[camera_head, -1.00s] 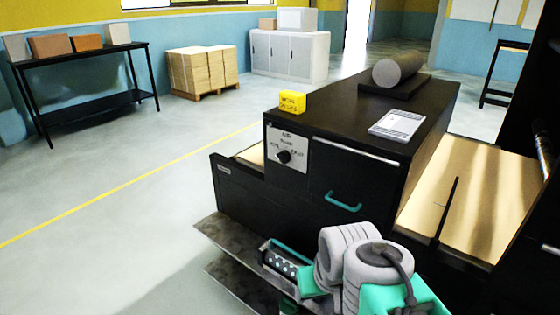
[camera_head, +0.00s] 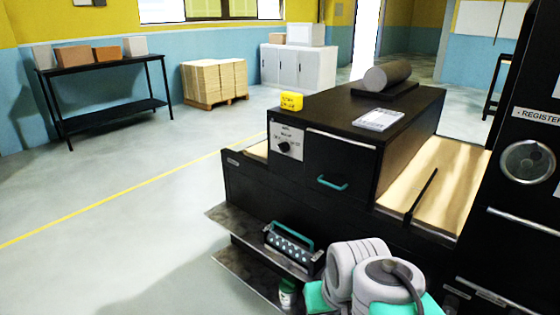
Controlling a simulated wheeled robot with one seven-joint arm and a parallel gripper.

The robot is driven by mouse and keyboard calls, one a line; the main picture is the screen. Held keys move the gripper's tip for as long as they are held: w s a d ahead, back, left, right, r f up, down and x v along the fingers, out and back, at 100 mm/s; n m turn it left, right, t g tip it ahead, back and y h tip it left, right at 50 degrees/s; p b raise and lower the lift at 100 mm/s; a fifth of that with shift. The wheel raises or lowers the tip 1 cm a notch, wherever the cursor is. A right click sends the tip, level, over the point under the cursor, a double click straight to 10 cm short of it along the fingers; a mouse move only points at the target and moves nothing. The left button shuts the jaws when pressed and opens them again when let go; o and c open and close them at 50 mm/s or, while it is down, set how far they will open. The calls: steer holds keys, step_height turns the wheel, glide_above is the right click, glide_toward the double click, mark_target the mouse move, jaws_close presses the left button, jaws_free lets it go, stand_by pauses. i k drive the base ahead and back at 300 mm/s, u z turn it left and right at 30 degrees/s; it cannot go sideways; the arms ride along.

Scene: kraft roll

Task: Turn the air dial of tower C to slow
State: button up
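A black knob (camera_head: 284,147) sits on a white plate (camera_head: 290,135) at the upper left of a black machine's front face. The plate's top word looks like "AIR", with smaller words around the knob that are too small to read. I cannot tell which word the knob points to. No tower letter is readable on this machine. My arm's rounded white and teal links show at the bottom right, in front of the machine and well below the knob. My gripper is not in view.
A teal handle (camera_head: 332,183) sticks out right of the knob. A yellow block (camera_head: 291,101), a white sheet (camera_head: 378,119) and a grey roll (camera_head: 388,76) are on top. A teal-handled lamp (camera_head: 289,246) stands on the low metal step (camera_head: 240,222). A "REGISTER" panel (camera_head: 536,115) stands at right. Floor at left is clear.

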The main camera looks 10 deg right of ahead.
mark_target(285, 147)
steer(key=u, duration=0.3)
steer(key=i, duration=0.9)
steer(key=u, duration=1.05)
steer(key=i, duration=0.5)
steer(key=u, duration=0.35)
